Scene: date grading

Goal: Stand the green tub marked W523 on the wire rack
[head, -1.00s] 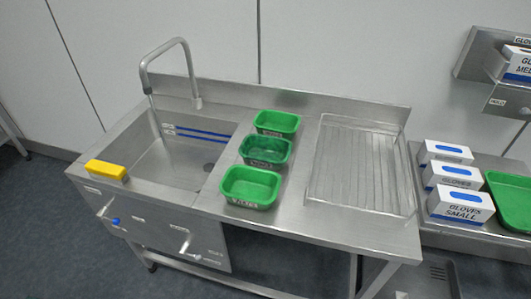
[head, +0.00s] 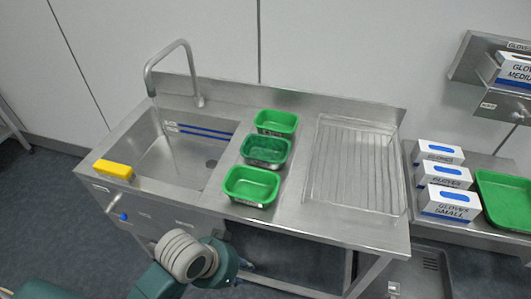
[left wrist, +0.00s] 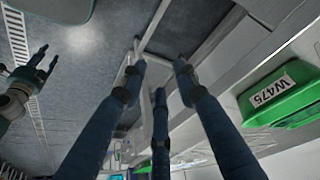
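Three green tubs stand in a row on the steel bench between sink and rack: a back tub (head: 276,122), a darker middle tub (head: 265,150) and a front tub (head: 250,185). Their labels are too small to read in the head view. In the left wrist view a green tub (left wrist: 285,105) carries the label W475; I see no W523. The wire rack (head: 352,165) lies right of the tubs and looks empty. My left gripper (left wrist: 160,75) is open and empty, its arm low in front of the bench. My right gripper (left wrist: 38,68) shows at the left wrist view's left, fingers apart.
The sink (head: 185,150) with a tall tap is on the left, a yellow sponge (head: 114,169) on its front rim. Glove boxes (head: 443,175) and a green tray (head: 503,200) are on a surface at the right. The floor before the bench is clear.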

